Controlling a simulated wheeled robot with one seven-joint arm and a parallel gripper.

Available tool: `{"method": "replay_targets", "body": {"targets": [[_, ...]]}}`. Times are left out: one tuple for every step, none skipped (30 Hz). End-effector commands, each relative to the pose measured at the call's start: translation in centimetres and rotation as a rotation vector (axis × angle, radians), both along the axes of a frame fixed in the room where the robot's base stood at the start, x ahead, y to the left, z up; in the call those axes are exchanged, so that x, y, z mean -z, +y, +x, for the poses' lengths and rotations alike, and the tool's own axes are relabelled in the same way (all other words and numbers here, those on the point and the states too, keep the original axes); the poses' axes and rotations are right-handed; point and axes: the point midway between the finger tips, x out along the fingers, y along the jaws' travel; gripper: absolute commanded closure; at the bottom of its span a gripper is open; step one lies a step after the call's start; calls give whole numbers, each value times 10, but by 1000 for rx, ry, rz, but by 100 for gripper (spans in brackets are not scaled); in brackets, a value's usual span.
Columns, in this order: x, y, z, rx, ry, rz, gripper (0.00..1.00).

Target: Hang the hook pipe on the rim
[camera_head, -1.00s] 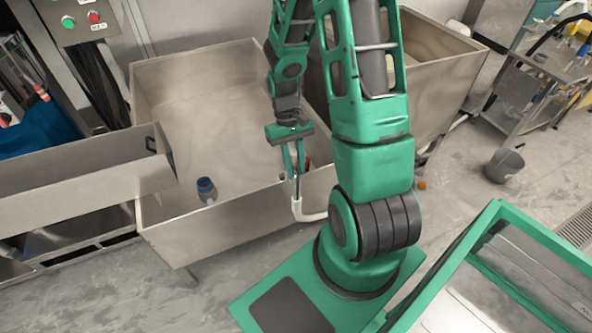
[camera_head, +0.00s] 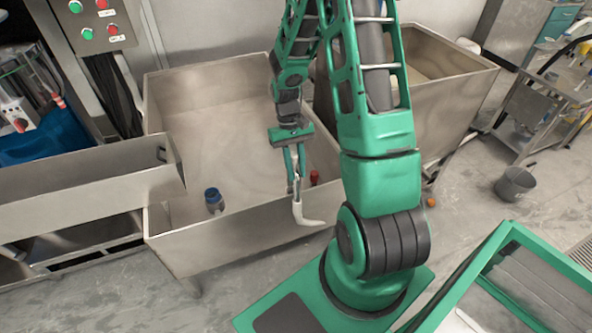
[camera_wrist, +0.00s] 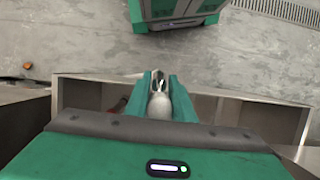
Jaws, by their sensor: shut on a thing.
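The white hook pipe (camera_head: 298,211) is held upright in my gripper (camera_head: 295,182). Its lower end bends to the right in the head view. My gripper is shut on its upper part, and the pipe also shows between the green fingers in the wrist view (camera_wrist: 160,106). The rim (camera_head: 245,224) is the top edge of the front wall of a large metal bin. The pipe overlaps this wall in the head view, with its bend in front of it. I cannot tell whether the pipe touches the rim.
A blue-capped jar (camera_head: 213,200) and a red-topped item (camera_head: 314,177) are inside the bin. A metal trough (camera_head: 90,195) stands at the left, and a second bin (camera_head: 450,100) is behind my arm. A grey bucket (camera_head: 515,184) stands on the floor at the right.

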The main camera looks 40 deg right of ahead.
Motion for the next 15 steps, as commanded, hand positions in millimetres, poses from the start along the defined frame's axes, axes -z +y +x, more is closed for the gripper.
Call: {"method": "replay_targets", "body": {"targets": [[4, 0, 0, 0, 1, 0, 100], [6, 0, 0, 0, 1, 0, 100], [8, 0, 0, 0, 1, 0, 100], [10, 0, 0, 0, 1, 0, 100], [12, 0, 0, 0, 1, 0, 100], [15, 0, 0, 0, 1, 0, 100], [17, 0, 0, 0, 0, 0, 100], [19, 0, 0, 0, 0, 0, 100], [22, 0, 0, 1, 0, 0, 100], [24, 0, 0, 1, 1, 0, 100], [26, 0, 0, 1, 1, 0, 100], [28, 0, 0, 1, 1, 0, 100], [31, 0, 0, 1, 0, 0, 100], [33, -1, 0, 1, 0, 0, 100], [35, -1, 0, 1, 0, 0, 100]]}}
